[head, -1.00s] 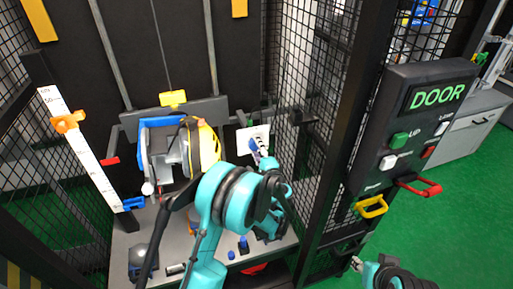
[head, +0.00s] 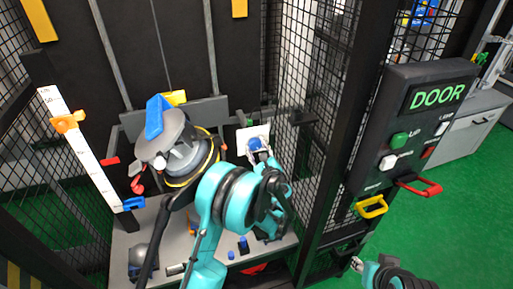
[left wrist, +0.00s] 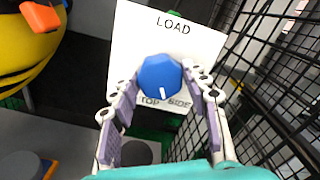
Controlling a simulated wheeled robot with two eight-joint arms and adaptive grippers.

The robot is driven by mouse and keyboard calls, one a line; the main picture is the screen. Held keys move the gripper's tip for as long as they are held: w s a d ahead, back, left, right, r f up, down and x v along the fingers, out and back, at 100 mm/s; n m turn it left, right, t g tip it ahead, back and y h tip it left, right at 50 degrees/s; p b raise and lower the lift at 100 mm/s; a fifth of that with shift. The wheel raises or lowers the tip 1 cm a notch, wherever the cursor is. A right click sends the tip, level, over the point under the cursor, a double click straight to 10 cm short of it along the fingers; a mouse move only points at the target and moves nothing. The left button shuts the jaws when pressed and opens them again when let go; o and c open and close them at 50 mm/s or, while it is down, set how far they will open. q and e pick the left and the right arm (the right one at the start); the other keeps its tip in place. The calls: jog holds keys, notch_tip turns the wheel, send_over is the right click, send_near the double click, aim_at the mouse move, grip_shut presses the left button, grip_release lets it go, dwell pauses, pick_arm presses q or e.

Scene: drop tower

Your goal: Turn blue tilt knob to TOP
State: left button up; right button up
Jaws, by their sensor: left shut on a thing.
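The blue tilt knob (left wrist: 160,75) sits on a white plate (left wrist: 186,48) marked LOAD at the top, TOP at the lower left and SIDE at the lower right. Its white mark points down, between TOP and SIDE. My left gripper (left wrist: 162,84) is shut on the knob, one finger on each side. In the head view the knob (head: 255,144) and plate (head: 246,131) show at my left gripper (head: 257,149). The grey and yellow headform (head: 190,157) is tilted, with a blue piece (head: 158,116) at its top. My right gripper (head: 357,264) is at the bottom, too small to read.
A white scale with an orange slider (head: 68,122) stands at the left. Black mesh panels (head: 325,90) close off the right side. Beyond them is a DOOR control box (head: 413,125) with red and yellow handles.

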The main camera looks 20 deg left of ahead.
pick_arm(q)
jog(key=m, duration=0.5)
jog(key=shift+f, duration=0.1)
jog(key=shift+m, duration=0.4)
jog(key=o, duration=1.2)
jog(key=shift+c, duration=0.2)
jog(key=v, duration=1.2)
